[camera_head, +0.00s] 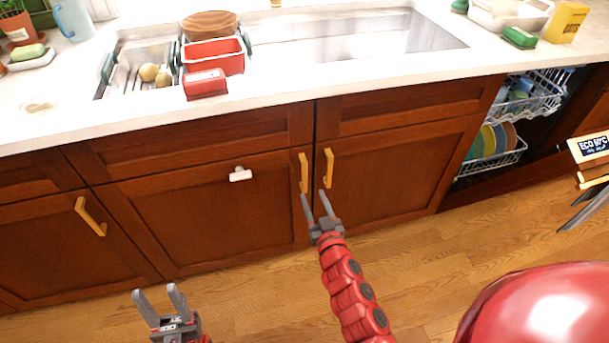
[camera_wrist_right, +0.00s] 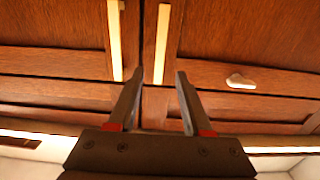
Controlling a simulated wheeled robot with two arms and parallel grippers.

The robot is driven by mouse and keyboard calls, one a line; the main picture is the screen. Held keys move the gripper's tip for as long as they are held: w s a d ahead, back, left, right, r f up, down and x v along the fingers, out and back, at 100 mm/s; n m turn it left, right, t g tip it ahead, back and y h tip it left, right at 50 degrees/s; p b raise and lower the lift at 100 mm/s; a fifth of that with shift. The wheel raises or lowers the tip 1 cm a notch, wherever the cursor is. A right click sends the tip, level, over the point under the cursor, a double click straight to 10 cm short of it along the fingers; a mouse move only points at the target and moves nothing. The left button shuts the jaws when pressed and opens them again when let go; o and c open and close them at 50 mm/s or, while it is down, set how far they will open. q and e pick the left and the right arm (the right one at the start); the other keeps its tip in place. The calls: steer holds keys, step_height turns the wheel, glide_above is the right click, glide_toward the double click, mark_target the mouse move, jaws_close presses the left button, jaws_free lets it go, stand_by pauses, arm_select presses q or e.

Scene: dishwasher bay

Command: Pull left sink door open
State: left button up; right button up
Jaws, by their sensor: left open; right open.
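The left sink door (camera_head: 215,215) is red-brown wood and shut in the head view. Its yellow upright handle (camera_head: 303,172) is near its right edge; in the right wrist view the picture is turned over and this handle (camera_wrist_right: 162,42) appears near the middle. My right gripper (camera_head: 314,196) is open, its fingertips just below the handles in the head view. In the right wrist view the handle's end lies between the open fingers (camera_wrist_right: 157,78); whether they reach around it I cannot tell. My left gripper (camera_head: 157,290) is open and empty, low at the left.
The right sink door (camera_head: 385,180) with its own handle (camera_head: 328,168) is close beside. A white fitting (camera_head: 240,174) sits on the left door. An open dishwasher with racks (camera_head: 490,160) is at the right. Wood floor (camera_head: 260,300) in front is clear.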

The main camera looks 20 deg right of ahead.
mark_target(305, 176)
steer(key=w, duration=0.9)
steer(key=shift+w, duration=0.4)
jaws_close()
steer(key=shift+b, duration=0.3)
stand_by(0.6)
